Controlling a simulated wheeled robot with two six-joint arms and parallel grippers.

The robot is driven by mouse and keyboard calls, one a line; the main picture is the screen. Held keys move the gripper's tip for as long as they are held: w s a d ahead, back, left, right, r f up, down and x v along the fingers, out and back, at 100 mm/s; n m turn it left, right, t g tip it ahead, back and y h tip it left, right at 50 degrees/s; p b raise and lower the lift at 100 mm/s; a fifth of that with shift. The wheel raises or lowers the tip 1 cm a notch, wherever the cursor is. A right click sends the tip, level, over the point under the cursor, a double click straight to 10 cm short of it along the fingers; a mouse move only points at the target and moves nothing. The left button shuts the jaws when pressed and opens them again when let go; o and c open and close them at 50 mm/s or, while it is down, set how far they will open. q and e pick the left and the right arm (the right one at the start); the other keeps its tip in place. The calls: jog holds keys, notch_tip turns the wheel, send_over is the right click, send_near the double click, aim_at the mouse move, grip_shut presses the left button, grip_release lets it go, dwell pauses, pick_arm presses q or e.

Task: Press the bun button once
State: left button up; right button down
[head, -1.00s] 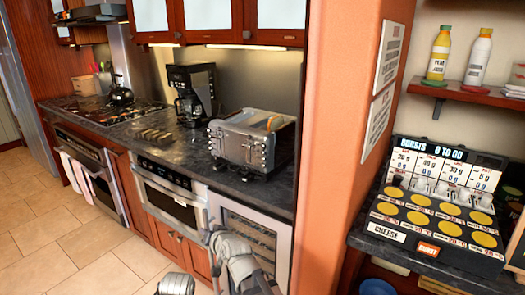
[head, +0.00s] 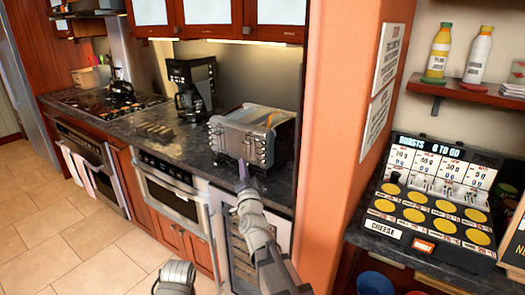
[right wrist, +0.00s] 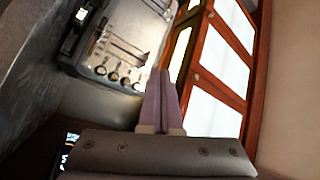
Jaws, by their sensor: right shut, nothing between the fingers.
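I cannot read which control is the bun button. My right gripper (head: 242,168) is shut and empty, raised in front of the counter edge, just below and before the toaster's control face. In the right wrist view its closed purple fingers (right wrist: 160,90) point beside the row of controls, seemingly apart from them. My left gripper's fingers are out of view.
A coffee maker (head: 192,88) stands left of the toaster, and a stove (head: 95,105) is farther left. An orange wall (head: 335,130) closes the right side.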

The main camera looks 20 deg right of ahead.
aim_at(263, 150)
jog(key=shift+w+d, duration=0.9)
jog(key=shift+d, duration=0.25)
jog(key=shift+w+d, duration=0.9)
jog(key=shift+d, duration=0.25)
jog(key=shift+w+d, duration=0.9)
jog(key=shift+d, duration=0.25)
jog(key=shift+w, duration=0.1)
jog(key=shift+w+d, duration=0.2)
jog(key=shift+d, duration=0.1)
jog(key=shift+w+d, duration=0.25)
jog(key=shift+d, duration=0.1)
dwell(0.4)
jog(key=shift+s+a, duration=0.55)
jog(key=shift+a, duration=0.15)
